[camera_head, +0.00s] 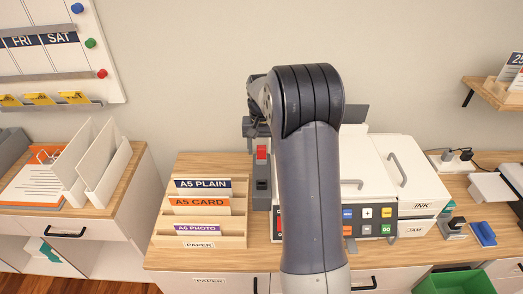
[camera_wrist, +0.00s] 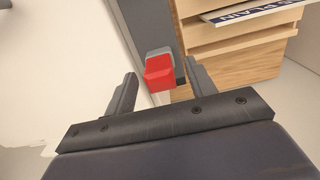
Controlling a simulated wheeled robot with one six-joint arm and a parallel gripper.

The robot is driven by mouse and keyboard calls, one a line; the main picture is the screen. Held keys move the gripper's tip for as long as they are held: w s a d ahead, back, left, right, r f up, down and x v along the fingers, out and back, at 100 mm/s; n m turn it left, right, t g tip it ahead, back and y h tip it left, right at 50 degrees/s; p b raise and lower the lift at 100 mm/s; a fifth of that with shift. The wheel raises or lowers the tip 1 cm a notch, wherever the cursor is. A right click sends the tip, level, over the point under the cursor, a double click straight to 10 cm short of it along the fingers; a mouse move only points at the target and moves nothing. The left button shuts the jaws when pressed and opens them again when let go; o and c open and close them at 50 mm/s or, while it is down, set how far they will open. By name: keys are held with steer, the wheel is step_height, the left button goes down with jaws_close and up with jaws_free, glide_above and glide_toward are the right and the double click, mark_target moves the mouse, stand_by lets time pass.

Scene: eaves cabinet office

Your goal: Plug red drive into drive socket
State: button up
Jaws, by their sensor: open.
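The red drive (camera_head: 262,153) is a small red block with a grey part at one end. It stands at a dark grey upright unit on the left side of the white printer, and it also shows in the wrist view (camera_wrist: 160,73). My gripper (camera_wrist: 160,70) is open, its two dark fingers on either side of the drive in the picture; no contact shows. In the head view my arm hides most of the gripper. Dark slots (camera_head: 262,184) show below the drive on the grey unit; I cannot tell which is the drive socket.
A wooden paper sorter (camera_head: 200,235) stands close left of the grey unit. The white printer (camera_head: 365,180) with a button panel is to the right. A blue stick (camera_head: 482,234) lies farther right, and a green bin (camera_head: 455,281) is at the front.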

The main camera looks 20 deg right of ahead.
steer(key=shift+f, duration=0.4)
steer(key=shift+c, duration=0.3)
steer(key=c, duration=1)
